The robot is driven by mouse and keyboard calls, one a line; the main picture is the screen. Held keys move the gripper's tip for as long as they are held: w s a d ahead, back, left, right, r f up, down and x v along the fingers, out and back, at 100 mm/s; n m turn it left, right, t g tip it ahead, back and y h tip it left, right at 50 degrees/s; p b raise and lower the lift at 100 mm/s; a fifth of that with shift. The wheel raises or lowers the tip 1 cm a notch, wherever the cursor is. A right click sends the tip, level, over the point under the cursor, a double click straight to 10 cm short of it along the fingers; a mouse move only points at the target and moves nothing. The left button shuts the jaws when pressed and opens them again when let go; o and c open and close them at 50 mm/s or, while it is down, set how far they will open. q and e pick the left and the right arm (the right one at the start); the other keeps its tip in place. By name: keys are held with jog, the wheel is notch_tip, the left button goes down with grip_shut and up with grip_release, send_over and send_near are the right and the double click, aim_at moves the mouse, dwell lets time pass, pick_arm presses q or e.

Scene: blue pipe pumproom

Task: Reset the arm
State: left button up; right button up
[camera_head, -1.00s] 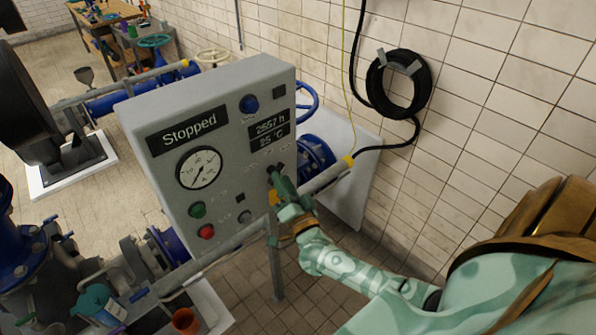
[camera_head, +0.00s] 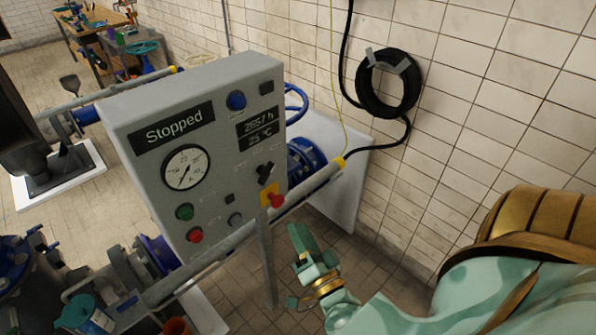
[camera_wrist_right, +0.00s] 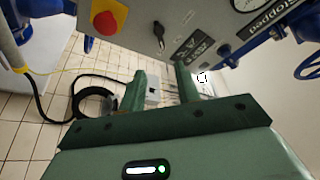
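My right gripper (camera_head: 308,245) is dark green and hangs in front of and to the right of the grey control panel (camera_head: 215,135), apart from it. In the right wrist view its two fingers (camera_wrist_right: 160,85) stand apart with nothing held between them. The panel reads "Stopped". It carries a black rotary switch (camera_head: 265,172) and a red knob on a yellow plate (camera_head: 275,199), which also shows in the wrist view (camera_wrist_right: 104,22). My left gripper is not in view.
A pipe (camera_head: 240,235) runs past the panel's lower edge. A black cable coil (camera_head: 388,84) hangs on the tiled wall. A teal container (camera_head: 85,316) and an orange cup (camera_head: 176,326) stand at the lower left. The floor below the right gripper looks clear.

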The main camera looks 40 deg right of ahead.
jog(key=s+a+f+n+g+y+b, duration=0.1)
jog(key=s+f+n+g+y+b, duration=0.2)
jog(key=f, duration=0.7)
jog(key=s+a+f+n+g+y, duration=0.1)
jog(key=s+f+n+g, duration=0.3)
jog(key=f, duration=0.6)
jog(key=s+a+f+n+g+y+b, duration=0.15)
jog(key=f+n, duration=0.25)
jog(key=f, duration=0.6)
jog(key=s+f+n+g+b, duration=0.2)
jog(key=s+f+g+b, duration=0.3)
jog(key=s+f, duration=0.7)
jog(key=s+f+n+g+h+b, duration=0.1)
jog(key=s+f+g+b, duration=0.5)
jog(key=f, duration=1.4)
jog(key=s+n+b, duration=0.1)
jog(key=s+b, duration=0.3)
jog(key=s, duration=0.2)
jog(key=shift+s+a+n+b, duration=0.2)
jog(key=shift+s+n+b, duration=0.1)
jog(key=shift+s+n, duration=0.1)
